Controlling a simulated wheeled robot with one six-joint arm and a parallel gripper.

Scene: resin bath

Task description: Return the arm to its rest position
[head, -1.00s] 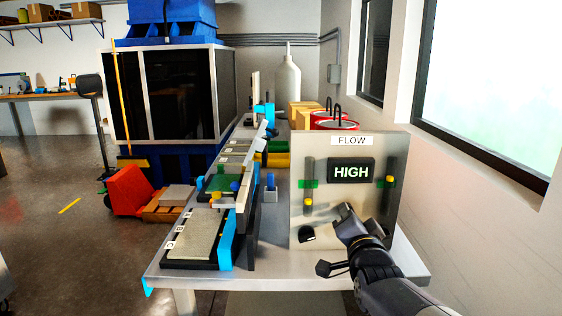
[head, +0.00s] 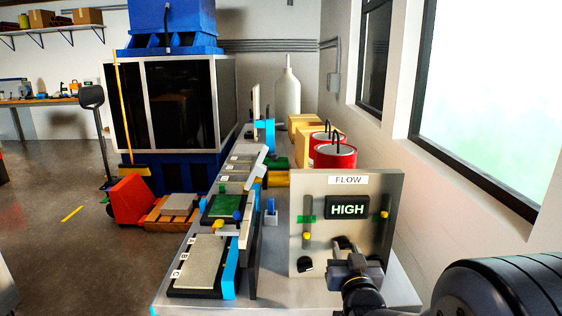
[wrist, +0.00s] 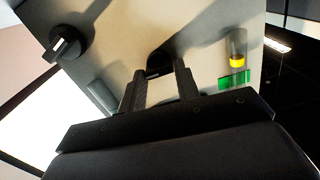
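My gripper (head: 350,248) is in front of the lower part of the grey FLOW panel (head: 350,185) in the head view. In the wrist view my gripper (wrist: 158,72) has its two fingers apart, with nothing held between them. The panel's display (head: 347,207) reads HIGH. Its left slider has a yellow knob (head: 307,236) below the green mark; the right yellow knob (head: 384,214) is level with its green mark. My forearm covers the bench's right front.
The bench (head: 275,285) carries a row of trays (head: 203,262) left of the panel. Red cans (head: 334,155), cardboard boxes (head: 303,140) and a white bottle (head: 287,92) stand behind it. The wall and window (head: 495,100) are close on the right. Open floor is at left.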

